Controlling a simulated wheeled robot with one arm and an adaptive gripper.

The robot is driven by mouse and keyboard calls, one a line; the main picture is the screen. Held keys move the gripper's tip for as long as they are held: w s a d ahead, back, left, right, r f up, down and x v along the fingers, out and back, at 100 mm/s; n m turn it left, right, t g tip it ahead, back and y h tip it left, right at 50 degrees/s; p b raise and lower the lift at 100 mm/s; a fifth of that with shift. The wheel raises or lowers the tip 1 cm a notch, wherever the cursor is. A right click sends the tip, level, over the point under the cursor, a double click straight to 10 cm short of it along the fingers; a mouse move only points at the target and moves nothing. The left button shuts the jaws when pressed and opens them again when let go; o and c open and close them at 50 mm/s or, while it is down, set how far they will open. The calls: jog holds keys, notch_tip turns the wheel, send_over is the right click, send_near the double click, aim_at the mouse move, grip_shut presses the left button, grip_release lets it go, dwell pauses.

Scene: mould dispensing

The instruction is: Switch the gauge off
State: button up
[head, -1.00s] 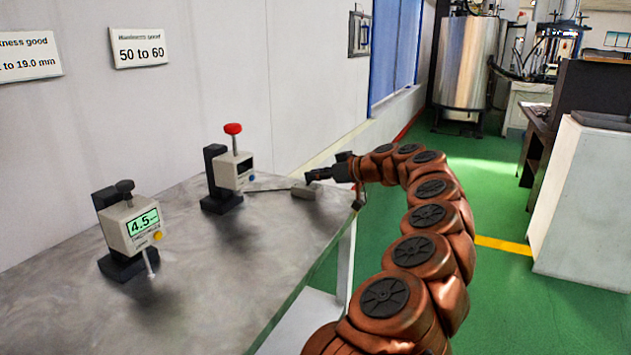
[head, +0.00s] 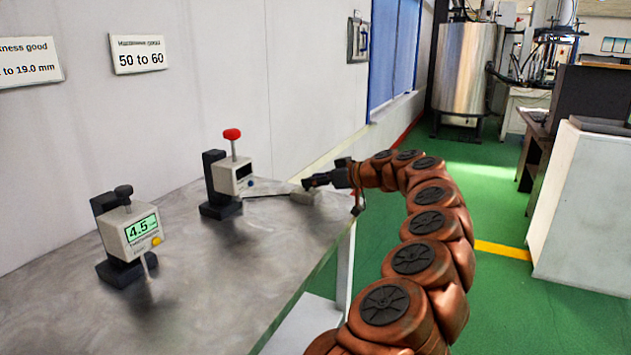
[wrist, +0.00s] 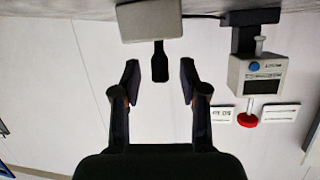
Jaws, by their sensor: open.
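The gauge with a lit green display reading 4.5 (head: 126,242) stands on the left of the metal table and has a yellow button. A second gauge (head: 233,176), with a red knob and a dark display, stands farther back; it also shows in the wrist view (wrist: 258,70), upside down, with a blue button. A grey box (head: 302,197) at the table's far right edge has a black lever (wrist: 160,62) in the wrist view. My gripper (head: 311,183) is at this box. In the wrist view my gripper (wrist: 159,82) is open, its fingers either side of the lever with gaps.
A dark cable (head: 270,194) runs across the table from the red-knobbed gauge to the grey box. The front of the metal table (head: 215,290) is clear. A wall with white signs (head: 139,54) stands behind, and green floor lies to the right.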

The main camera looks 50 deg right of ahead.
jog(key=v, duration=1.2)
dwell(0.4)
